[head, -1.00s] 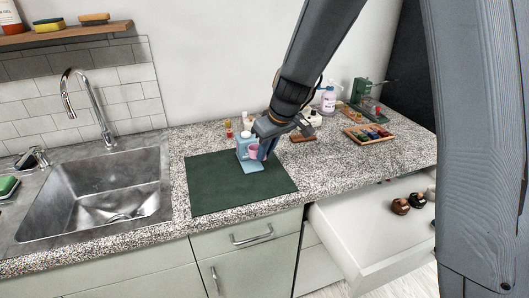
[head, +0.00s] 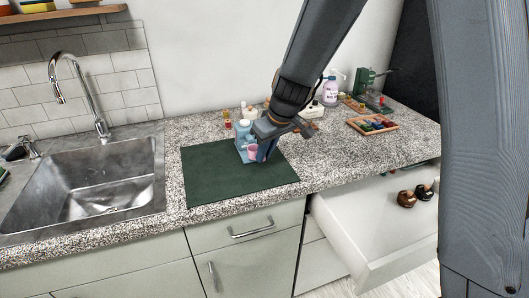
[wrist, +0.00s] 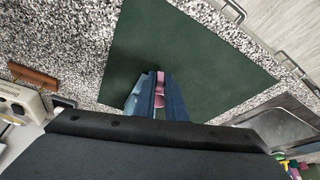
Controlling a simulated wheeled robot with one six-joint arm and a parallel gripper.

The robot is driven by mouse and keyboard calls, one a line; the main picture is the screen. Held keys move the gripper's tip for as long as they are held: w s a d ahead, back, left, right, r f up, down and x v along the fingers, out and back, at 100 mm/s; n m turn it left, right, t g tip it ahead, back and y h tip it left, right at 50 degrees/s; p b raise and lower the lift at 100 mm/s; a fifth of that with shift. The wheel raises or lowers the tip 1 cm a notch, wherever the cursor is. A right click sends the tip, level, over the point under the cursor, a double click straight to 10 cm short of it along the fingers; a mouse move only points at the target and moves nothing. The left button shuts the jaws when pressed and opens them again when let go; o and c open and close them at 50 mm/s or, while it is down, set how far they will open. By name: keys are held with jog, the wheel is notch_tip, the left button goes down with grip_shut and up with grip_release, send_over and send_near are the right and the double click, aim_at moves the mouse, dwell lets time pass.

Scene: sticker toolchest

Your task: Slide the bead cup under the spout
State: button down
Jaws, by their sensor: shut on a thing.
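The pink bead cup (head: 253,154) is at the front of the light blue dispenser (head: 242,130), low down near its base. My gripper (head: 264,152) is shut on the cup, with a dark blue finger at its right side. In the wrist view the pink cup (wrist: 160,90) shows between the two blue fingers, and part of the light blue dispenser (wrist: 134,102) is beside them. The spout and the cup's underside are hidden or too small to tell, so I cannot tell whether the cup touches the base.
The dispenser stands on a dark green mat (head: 215,180) with clear room at left and front. Small bottles (head: 227,120) stand behind. A wooden tray of coloured pieces (head: 372,125) is to the right. A drawer (head: 360,225) is open below, and a sink (head: 90,180) is left.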

jog(key=shift+f+b, duration=0.65)
jog(key=shift+f, duration=0.15)
jog(key=shift+w+r, duration=0.15)
jog(key=shift+w, duration=0.15)
jog(key=shift+w+a, duration=0.3)
jog(key=shift+w, duration=0.5)
jog(key=shift+w+a, duration=0.25)
jog(key=shift+w, duration=0.55)
jog(key=shift+f, duration=0.2)
jog(key=c, duration=1.7)
grip_release()
